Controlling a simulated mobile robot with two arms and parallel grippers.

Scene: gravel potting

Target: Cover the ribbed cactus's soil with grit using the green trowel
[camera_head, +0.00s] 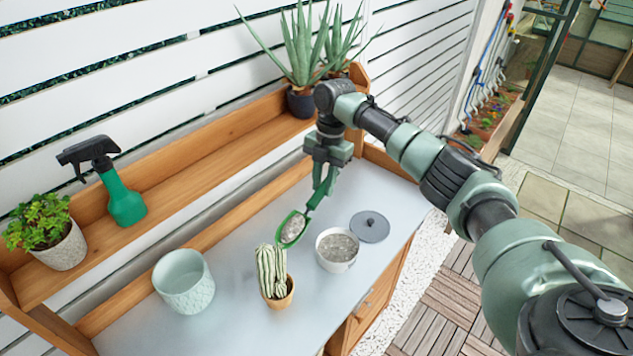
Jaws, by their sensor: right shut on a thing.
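The ribbed cactus (271,268) stands upright in a small tan pot (281,296) on the grey bench top. Its soil is mostly hidden by the cactus and the pot rim. My right gripper (322,184) is shut on the green trowel (315,201) and points down. The trowel's scoop (291,229) holds grey grit and hangs just right of and behind the cactus top. A white bowl of grit (337,251) stands to the right of the cactus. My left gripper is not in view.
A dark grey lid (370,226) lies behind the bowl. An empty pale green pot (184,282) stands left of the cactus. The wooden shelf (190,169) behind carries a spray bottle (121,194), a leafy plant (45,228) and aloe plants (302,52). The bench front between the pots is clear.

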